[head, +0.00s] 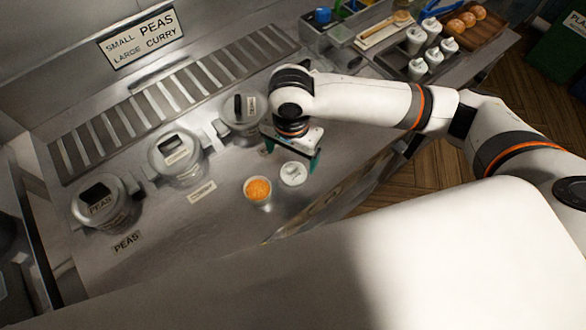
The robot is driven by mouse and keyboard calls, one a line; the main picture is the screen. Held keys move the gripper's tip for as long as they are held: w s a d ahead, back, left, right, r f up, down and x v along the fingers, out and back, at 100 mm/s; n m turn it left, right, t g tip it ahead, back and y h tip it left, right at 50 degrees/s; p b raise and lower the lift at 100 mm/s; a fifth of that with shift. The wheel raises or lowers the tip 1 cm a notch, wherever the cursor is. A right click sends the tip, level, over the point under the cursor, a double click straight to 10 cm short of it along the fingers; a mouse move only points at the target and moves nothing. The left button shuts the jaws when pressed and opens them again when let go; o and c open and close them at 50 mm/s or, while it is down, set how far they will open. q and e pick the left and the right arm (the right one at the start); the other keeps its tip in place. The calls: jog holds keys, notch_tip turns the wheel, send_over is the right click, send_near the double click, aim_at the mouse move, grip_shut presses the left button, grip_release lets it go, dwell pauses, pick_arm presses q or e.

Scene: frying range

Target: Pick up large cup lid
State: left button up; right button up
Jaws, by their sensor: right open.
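The large cup lid, a white round lid (293,174), lies on the steel counter. A cup with orange filling (258,191) stands open just left of it. My right gripper (292,150) points down just above and behind the lid. Its green-tipped fingers are spread, one at each side, and nothing shows between them. The gripper does not visibly touch the lid. My left gripper is not in the picture.
Lidded steel pots stand along the back, one labelled peas (100,203) and another (176,157) in the middle. A third pot (240,117) is close to my right gripper. White bottles (432,32) and a wooden tray of buns (466,34) stand at upper right. The front counter is clear.

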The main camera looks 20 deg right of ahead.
aim_at(292, 175)
notch_tip(292, 175, down, 3)
jog(key=shift+r, duration=0.1)
notch_tip(292, 175, down, 4)
jog(key=shift+s+f+p, duration=0.1)
jog(key=shift+f+p, duration=0.05)
jog(key=shift+p, duration=0.7)
jog(key=shift+f, duration=0.55)
jog(key=c, duration=1.1)
